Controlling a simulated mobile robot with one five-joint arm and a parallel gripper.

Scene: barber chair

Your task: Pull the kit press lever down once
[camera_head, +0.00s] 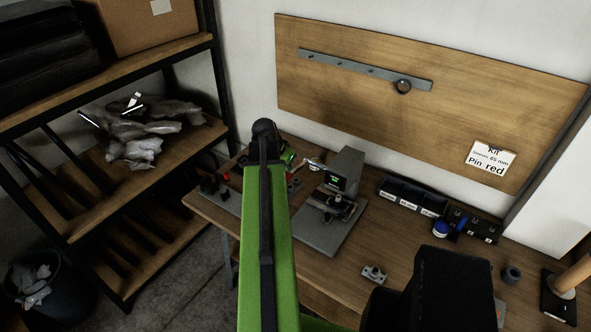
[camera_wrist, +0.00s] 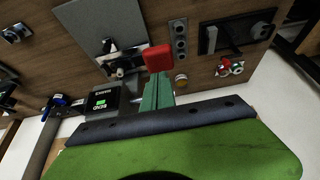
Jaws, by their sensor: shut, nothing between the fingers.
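The kit press stands on the bench, with a grey column (camera_head: 347,166), a small lit display and a flat grey base plate (camera_head: 325,236). A thin pale bar, apparently its lever (camera_head: 315,165), sticks out left of the column. My gripper (camera_head: 288,160) is just left of this bar, partly hidden by my arm. In the wrist view my green gripper fingers (camera_wrist: 157,92) are together beside the press display (camera_wrist: 102,100). Contact with the lever cannot be made out.
Black labelled bins (camera_head: 411,196) stand right of the press, with a blue-and-black fixture (camera_head: 466,225) beyond. A small metal block (camera_head: 374,274) lies in front. A black stand with red parts (camera_head: 222,188) is at the bench's left end. A shelf (camera_head: 150,160) stands left.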

